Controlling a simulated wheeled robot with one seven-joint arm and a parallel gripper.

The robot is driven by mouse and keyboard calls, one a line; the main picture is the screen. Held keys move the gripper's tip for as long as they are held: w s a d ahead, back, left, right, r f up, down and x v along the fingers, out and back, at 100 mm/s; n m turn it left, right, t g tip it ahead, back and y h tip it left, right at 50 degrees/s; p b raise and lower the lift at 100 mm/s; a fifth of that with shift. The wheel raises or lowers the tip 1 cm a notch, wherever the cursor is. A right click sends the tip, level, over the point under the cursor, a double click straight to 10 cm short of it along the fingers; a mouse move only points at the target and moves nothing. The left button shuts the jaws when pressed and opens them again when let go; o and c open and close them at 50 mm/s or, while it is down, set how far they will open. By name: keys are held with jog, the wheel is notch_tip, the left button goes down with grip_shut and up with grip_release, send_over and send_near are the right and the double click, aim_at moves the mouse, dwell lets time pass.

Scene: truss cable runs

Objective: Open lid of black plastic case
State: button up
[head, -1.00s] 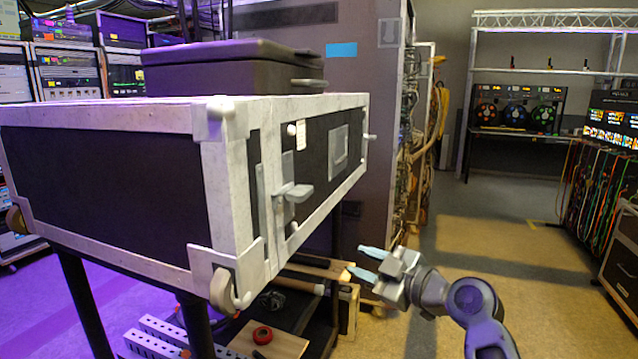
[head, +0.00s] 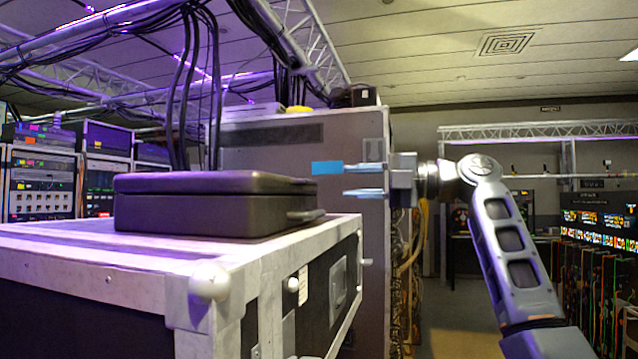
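The black plastic case (head: 215,207) lies flat on top of a large road case at left centre, with its lid shut. A latch or handle (head: 305,215) sticks out at its right end. My gripper (head: 350,181) is to the right of the case, at about the same height in the picture and apart from it. Its two pale blue fingers point left, with a clear gap and nothing between them.
The road case (head: 60,252) has white edges, a ball corner and side latches. A tall grey cabinet (head: 270,150) stands behind, with cables on its side. Truss and hanging cables (head: 205,90) are above the black case. An open aisle lies at right.

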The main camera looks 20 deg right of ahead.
aim_at(313, 183)
jog(key=p+x, duration=0.2)
jog(key=x, duration=0.5)
jog(key=shift+w+a, duration=0.1)
jog(key=shift+c, duration=0.5)
jog(key=shift+f, duration=0.1)
grip_shut()
dwell(0.7)
